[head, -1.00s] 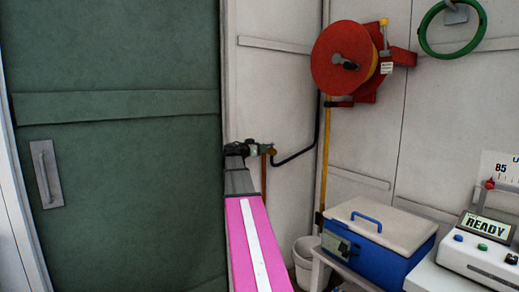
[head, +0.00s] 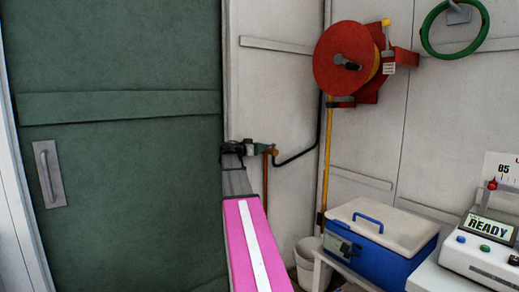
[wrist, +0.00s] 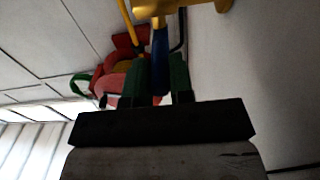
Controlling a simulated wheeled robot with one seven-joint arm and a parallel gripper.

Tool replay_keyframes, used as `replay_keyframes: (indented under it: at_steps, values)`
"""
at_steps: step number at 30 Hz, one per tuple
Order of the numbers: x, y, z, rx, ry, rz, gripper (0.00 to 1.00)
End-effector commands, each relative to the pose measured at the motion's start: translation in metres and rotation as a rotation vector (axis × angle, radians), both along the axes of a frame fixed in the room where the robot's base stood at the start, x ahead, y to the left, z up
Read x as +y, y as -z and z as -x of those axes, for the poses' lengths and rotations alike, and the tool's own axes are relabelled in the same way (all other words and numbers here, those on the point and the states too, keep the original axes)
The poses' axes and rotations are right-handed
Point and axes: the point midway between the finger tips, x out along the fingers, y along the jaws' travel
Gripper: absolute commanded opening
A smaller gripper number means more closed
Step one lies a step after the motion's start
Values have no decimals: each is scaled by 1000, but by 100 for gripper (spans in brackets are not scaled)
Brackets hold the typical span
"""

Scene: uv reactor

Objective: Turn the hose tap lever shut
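The hose tap's brass body (head: 274,152) sits on a pipe at the wall, right of the green door's edge. In the wrist view the brass tap (wrist: 165,8) is at the top, and its blue lever (wrist: 160,62) runs from it toward me. In the head view my gripper (head: 258,148) is at the tap, left of the brass body, and the lever is hidden there.
The green door (head: 120,160) is close on the left. A red hose reel (head: 345,58) and a green ring (head: 425,40) hang on the wall. A blue cooler (head: 375,245), a white bin (head: 305,262) and a console (head: 485,245) are lower right.

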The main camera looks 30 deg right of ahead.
Motion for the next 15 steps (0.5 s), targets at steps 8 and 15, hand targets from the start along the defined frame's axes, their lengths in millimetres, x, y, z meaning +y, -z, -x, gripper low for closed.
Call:
replay_keyframes:
  at_steps: [8, 15]
  values:
    - [0, 0, -1, 0, -1, 1, 47]
    - [10, 0, 0, 0, -2, 1, 47]
